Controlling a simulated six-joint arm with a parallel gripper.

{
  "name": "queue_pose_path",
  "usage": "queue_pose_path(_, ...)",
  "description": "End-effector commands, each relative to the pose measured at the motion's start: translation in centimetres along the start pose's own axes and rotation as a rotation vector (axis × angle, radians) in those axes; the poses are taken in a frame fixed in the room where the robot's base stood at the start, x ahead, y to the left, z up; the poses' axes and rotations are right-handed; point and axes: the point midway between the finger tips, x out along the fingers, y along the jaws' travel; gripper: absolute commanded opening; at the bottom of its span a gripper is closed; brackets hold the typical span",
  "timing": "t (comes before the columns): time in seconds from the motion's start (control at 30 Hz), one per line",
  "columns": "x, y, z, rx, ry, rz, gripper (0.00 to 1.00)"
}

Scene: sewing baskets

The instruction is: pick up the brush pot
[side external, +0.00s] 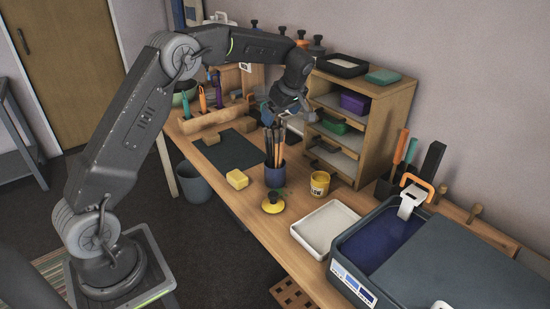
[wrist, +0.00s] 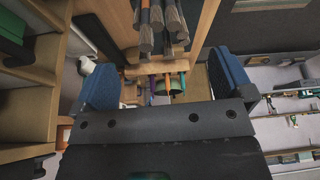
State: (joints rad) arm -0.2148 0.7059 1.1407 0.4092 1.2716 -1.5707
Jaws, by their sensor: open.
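The brush pot (side external: 275,177) is a dark blue cup standing upright on the wooden workbench, with several long brushes (side external: 275,142) rising from it. My gripper (side external: 270,113) is above the pot, near the upper ends of the brushes. In the wrist view its two blue finger pads stand wide apart, and the gripper (wrist: 166,80) is open and empty. Thick dark brush ends (wrist: 160,22) show at the top of the wrist view, beyond the fingers. The pot itself cannot be made out there.
A wooden shelf unit (side external: 387,112) rises close behind my gripper. A white tray (side external: 325,229) lies to the right. A dark mat (side external: 228,151) lies left.

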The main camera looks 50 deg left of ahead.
Motion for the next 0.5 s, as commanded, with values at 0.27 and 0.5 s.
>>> queue_pose_path(0.27,2.4,0.0,-0.1,0.0,0.0,-0.001,0.99)
queue_pose_path(0.5,5.8,-0.2,-0.3,0.001,0.0,-0.003,0.99)
